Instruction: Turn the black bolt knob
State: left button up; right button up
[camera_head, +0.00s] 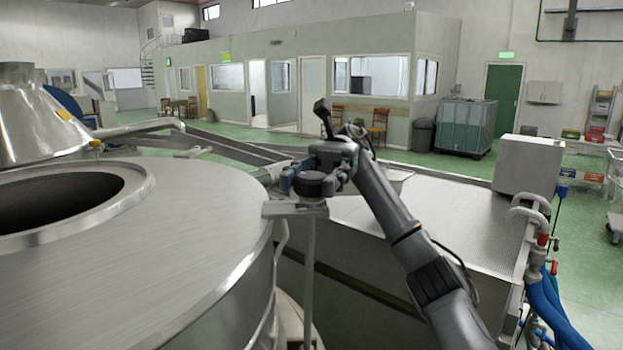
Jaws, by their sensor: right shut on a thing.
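The black bolt knob (313,185) is a dark, round knob. It sits on top of a small flat metal bracket (290,209) on an upright post, beside the big steel vat. My right gripper (312,178) is at the knob, its arm reaching in from the lower right. Its fingers are shut on the knob, one on each side, and hide part of its rim. The knob's turn angle cannot be told. My left gripper is not in view.
A large round steel vat (190,225) with an open dark mouth fills the left. A flat metal machine top (455,215) lies to the right, with a box (528,164) on it. Blue hoses (545,305) hang at the far right. Green floor is open behind.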

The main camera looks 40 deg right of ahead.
aim_at(312, 175)
jog(key=o, duration=1.2)
jog(key=shift+f, duration=0.25)
jog(key=shift+r, duration=0.1)
notch_tip(312, 175, up, 10)
jog(key=c, duration=0.7)
jog(key=shift+c, duration=0.2)
